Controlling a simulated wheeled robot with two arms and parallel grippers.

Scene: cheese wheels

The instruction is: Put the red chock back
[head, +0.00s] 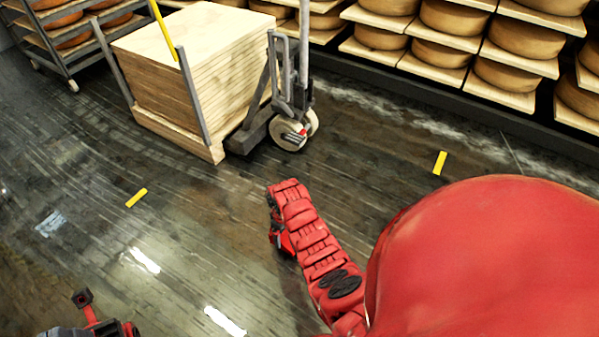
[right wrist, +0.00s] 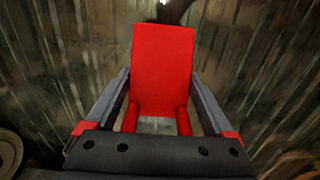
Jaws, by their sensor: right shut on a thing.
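The red chock (right wrist: 162,70) fills the middle of the right wrist view, between the two grey fingers of my right gripper (right wrist: 160,95). The gripper is shut on it, with one finger along each side. In the head view my right gripper (head: 275,222) is above the floor, in front of the pallet truck, and a red piece of the chock (head: 286,243) shows below it. The rest is hidden behind my arm. My left gripper (head: 100,318) is partly in view at the bottom left, and its jaws are not clear.
A pallet truck (head: 290,100) with pale wheels carries a stack of wooden boards (head: 200,75). Shelves of cheese wheels (head: 455,20) line the back right. A rack (head: 60,45) stands at the upper left. Yellow strips (head: 440,162) mark the wet floor, which is otherwise open.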

